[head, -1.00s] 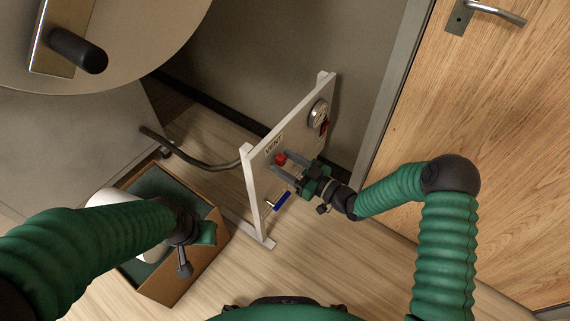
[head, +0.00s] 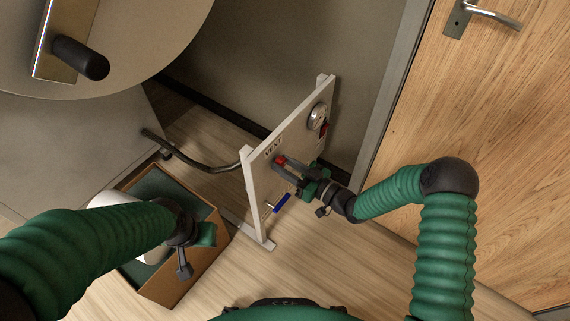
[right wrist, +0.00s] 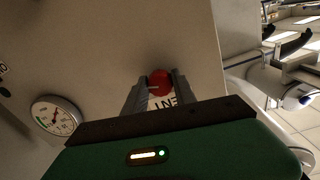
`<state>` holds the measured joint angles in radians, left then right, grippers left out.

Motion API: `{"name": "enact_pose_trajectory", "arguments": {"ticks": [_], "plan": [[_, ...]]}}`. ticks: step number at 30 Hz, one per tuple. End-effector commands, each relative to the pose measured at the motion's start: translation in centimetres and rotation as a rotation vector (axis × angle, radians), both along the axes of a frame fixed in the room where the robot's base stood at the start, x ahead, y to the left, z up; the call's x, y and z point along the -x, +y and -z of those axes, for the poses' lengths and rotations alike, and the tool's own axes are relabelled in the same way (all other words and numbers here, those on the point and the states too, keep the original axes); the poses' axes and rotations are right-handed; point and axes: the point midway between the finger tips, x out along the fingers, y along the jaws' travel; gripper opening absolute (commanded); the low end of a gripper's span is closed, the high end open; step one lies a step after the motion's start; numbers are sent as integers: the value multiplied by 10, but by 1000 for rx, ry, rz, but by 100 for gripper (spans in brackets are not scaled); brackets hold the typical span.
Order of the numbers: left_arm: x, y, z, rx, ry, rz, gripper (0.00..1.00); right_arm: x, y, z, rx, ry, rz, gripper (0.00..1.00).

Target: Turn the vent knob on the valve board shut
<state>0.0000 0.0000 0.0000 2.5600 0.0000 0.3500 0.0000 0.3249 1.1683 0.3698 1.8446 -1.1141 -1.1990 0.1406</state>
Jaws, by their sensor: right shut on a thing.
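The valve board (head: 294,134) is a pale upright panel on feet in the middle of the head view. Its red vent knob (head: 281,160) sits just below the VENT label (head: 273,147). My right gripper (head: 284,166) is at the board and shut on the knob. In the right wrist view the round red knob (right wrist: 159,83) is between the two grey fingers, with a short pale mark on its face. The label shows upside down and partly hidden beside it. My left gripper (head: 184,262) hangs over the box at lower left; its finger opening is unclear.
A gauge (head: 317,115), a red switch (head: 323,130) and a blue-handled lever (head: 281,203) are also on the board. A cardboard box (head: 188,272) stands left of it. A bent grey pipe (head: 195,164) runs behind. A wooden door (head: 500,130) is at right.

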Motion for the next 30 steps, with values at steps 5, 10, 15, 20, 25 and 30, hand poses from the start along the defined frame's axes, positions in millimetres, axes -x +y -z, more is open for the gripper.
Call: {"name": "enact_pose_trajectory", "arguments": {"ticks": [5, 10, 15, 20, 25, 30], "plan": [[0, 0, -13, 0, 0, 0, 36, -1, -1, -3, -65, 90, 3, 0], [0, 0, -24, 0, 0, 0, 36, -1, -1, -4, -151, 211, 3, 0], [0, 0, -34, 0, 0, 0, 36, -1, -1, -3, -246, 342, 5, 0], [0, 0, -42, 0, 0, 0, 36, -1, -1, -3, -336, 464, 4, 0], [0, 0, -49, 0, 0, 0, 36, -1, -2, -3, -432, 594, 6, 0], [0, 0, -54, 0, 0, 0, 36, -2, -2, -2, -524, 722, 7, 0]]}}
